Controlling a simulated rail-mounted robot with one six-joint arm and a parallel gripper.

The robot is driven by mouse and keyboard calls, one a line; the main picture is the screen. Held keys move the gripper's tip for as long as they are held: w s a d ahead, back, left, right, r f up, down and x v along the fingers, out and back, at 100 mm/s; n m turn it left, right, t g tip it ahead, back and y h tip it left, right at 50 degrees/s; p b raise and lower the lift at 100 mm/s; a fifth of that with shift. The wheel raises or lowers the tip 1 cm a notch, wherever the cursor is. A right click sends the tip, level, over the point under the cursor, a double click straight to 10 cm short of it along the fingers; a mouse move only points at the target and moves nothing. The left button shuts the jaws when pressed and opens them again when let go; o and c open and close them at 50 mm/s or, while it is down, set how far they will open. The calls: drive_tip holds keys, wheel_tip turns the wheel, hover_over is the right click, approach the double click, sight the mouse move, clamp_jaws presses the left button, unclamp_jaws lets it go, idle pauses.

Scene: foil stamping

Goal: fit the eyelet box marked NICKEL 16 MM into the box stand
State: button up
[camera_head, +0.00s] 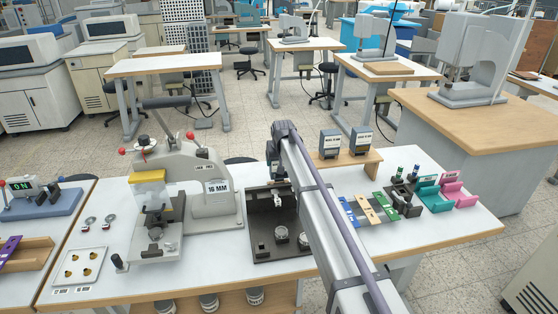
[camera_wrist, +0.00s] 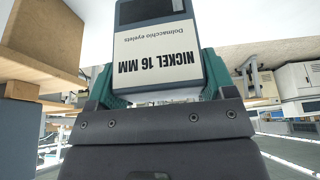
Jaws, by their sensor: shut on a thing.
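The eyelet box marked NICKEL 16 MM (camera_wrist: 160,55) is dark with a white label. In the wrist view it sits between the teal fingers of my gripper (camera_wrist: 165,78), and its lettering appears upside down. My gripper is shut on it. In the head view my gripper (camera_head: 273,160) is over the back of the middle table, left of the wooden stand (camera_head: 368,160); the held box is mostly hidden or too small to make out there. Two dark boxes with pale labels, a left one (camera_head: 330,143) and a right one (camera_head: 360,140), stand upright on the wooden stand.
A press marked 16 MM (camera_head: 215,197) stands left of my arm. A dark tray with round parts (camera_head: 268,248) lies in front of my gripper. Coloured strips (camera_head: 368,209) and green and pink holders (camera_head: 435,193) occupy the right side. Wooden pieces (camera_wrist: 45,40) fill the wrist view's upper left.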

drive_tip(key=shift+f+b, duration=1.6)
drive_tip(key=shift+f, duration=0.05)
drive_tip(key=o, duration=1.1)
drive_tip(key=shift+r, duration=0.1)
drive_tip(key=shift+c, duration=0.2)
drive_tip(key=p+v, duration=1)
drive_tip(key=shift+s+r, duration=0.2)
drive_tip(key=shift+r, duration=0.1)
drive_tip(key=shift+s+d, duration=0.1)
drive_tip(key=s+d, duration=0.2)
drive_tip(key=s, duration=0.2)
drive_tip(key=s+d+g, duration=0.1)
drive_tip(key=s+d, duration=0.1)
drive_tip(key=s, duration=0.3)
drive_tip(key=s+d+f+g, duration=0.1)
drive_tip(key=s+d, duration=0.2)
drive_tip(key=s, duration=0.2)
drive_tip(key=shift+s+h, duration=0.25)
drive_tip(key=shift+h, duration=0.05)
drive_tip(key=s+d+m+g, duration=0.1)
drive_tip(key=s+d, duration=0.8)
drive_tip(key=s, duration=0.4)
drive_tip(key=s+d+m+g, duration=0.1)
drive_tip(key=s+d+m, duration=0.1)
drive_tip(key=s+d, duration=0.7)
drive_tip(key=shift+s+h, duration=0.3)
drive_tip(key=shift+s, duration=2.05)
